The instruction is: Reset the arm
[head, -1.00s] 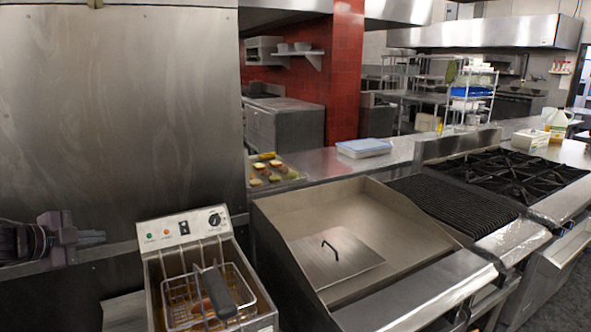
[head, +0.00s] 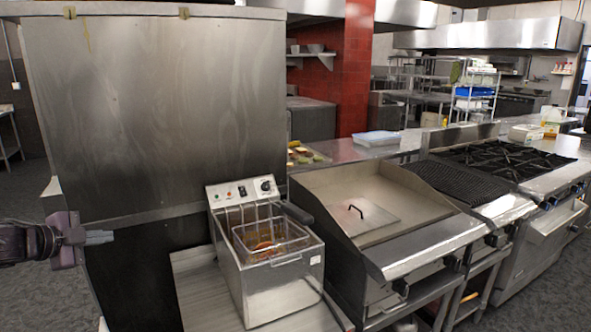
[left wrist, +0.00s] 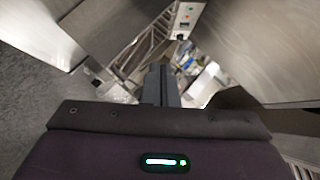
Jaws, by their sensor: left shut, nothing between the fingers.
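My left gripper (head: 98,237) comes in from the left edge in the head view. Its fingers are together and empty, pointing right, in front of the tall steel panel and apart from the fryer. In the left wrist view its closed fingers (left wrist: 161,85) point away from the camera with nothing between them. My right gripper does not show in either view.
A fryer (head: 270,283) with a wire basket (head: 270,240) stands on a slatted steel table (head: 197,290). Right of it are a griddle (head: 400,215) with a steel lid (head: 362,218) and a burner range (head: 505,160). A tall steel panel (head: 150,110) stands behind. Floor (head: 40,295) shows at the left.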

